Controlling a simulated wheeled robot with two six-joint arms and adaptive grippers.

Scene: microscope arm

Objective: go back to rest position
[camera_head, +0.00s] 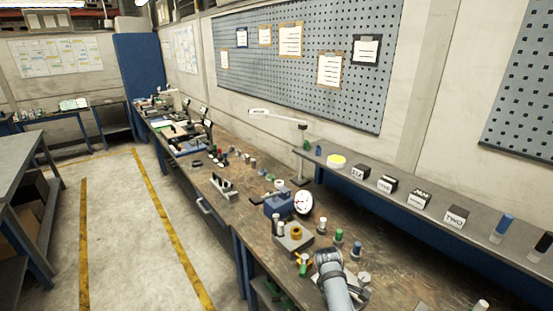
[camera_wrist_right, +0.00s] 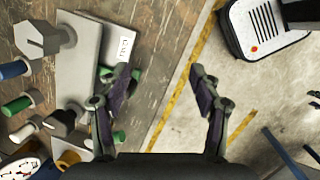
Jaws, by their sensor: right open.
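My right arm (camera_head: 333,285) reaches in from the bottom of the head view, over the near end of the workbench (camera_head: 345,210). Its gripper cannot be made out there. In the right wrist view my right gripper (camera_wrist_right: 165,80) is open, its two dark fingers wide apart with nothing between them. The fingers show against the bench edge and the floor beyond it. My left gripper is in neither view.
Beside the right gripper lie a grey plate (camera_wrist_right: 78,75), a hex-headed metal part (camera_wrist_right: 38,38) and green-ended pegs (camera_wrist_right: 16,105). In the head view, a clock (camera_head: 304,202) and a blue vise (camera_head: 278,204) stand farther along. The floor aisle (camera_head: 115,225) is clear.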

